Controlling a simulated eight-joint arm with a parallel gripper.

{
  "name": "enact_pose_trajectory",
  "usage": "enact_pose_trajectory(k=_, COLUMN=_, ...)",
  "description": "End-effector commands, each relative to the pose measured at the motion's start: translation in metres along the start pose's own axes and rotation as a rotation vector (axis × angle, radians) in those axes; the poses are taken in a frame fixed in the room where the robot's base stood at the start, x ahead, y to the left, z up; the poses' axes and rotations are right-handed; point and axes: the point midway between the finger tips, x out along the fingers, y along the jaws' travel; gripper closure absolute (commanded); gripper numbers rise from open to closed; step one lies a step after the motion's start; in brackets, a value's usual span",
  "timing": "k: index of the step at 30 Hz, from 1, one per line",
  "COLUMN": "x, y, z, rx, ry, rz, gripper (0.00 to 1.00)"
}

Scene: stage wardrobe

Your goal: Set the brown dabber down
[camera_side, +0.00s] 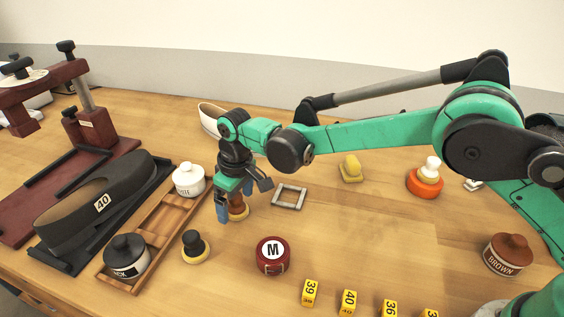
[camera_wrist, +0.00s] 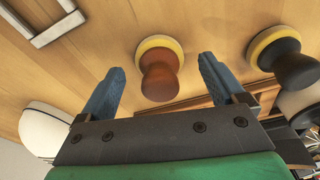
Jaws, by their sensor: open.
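The brown dabber (camera_side: 238,208) stands upright on the bare wooden table, on its pale yellow pad. In the wrist view the brown dabber (camera_wrist: 160,80) sits between the two blue fingers, with a gap on each side. My gripper (camera_side: 232,207) points down over it, and one finger partly hides it in the side view. My gripper (camera_wrist: 162,66) is open and does not hold the dabber.
A black dabber (camera_side: 195,246) stands close by at the front left. A wooden tray (camera_side: 158,226) holds white and black jars. A grey square frame (camera_side: 289,196) lies to the right. A red M tin (camera_side: 272,256) stands in front.

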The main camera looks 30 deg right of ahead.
Motion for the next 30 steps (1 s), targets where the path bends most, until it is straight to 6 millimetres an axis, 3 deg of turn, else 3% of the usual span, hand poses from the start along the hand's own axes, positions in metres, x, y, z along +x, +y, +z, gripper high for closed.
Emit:
enact_pose_trajectory(k=12, x=-0.088, y=0.000, z=0.001, rx=0.000, ry=0.000, rz=0.000, gripper=0.10)
enact_pose_trajectory(k=20, x=-0.117, y=0.004, z=0.003, rx=0.010, ry=0.008, rz=0.002, gripper=0.10)
enact_pose_trajectory(k=25, x=-0.145, y=0.028, z=0.028, rx=0.092, ry=0.072, rz=0.023, gripper=0.10)
enact_pose_trajectory(k=30, x=-0.174, y=0.058, z=0.080, rx=0.224, ry=0.183, rz=0.063, gripper=0.10)
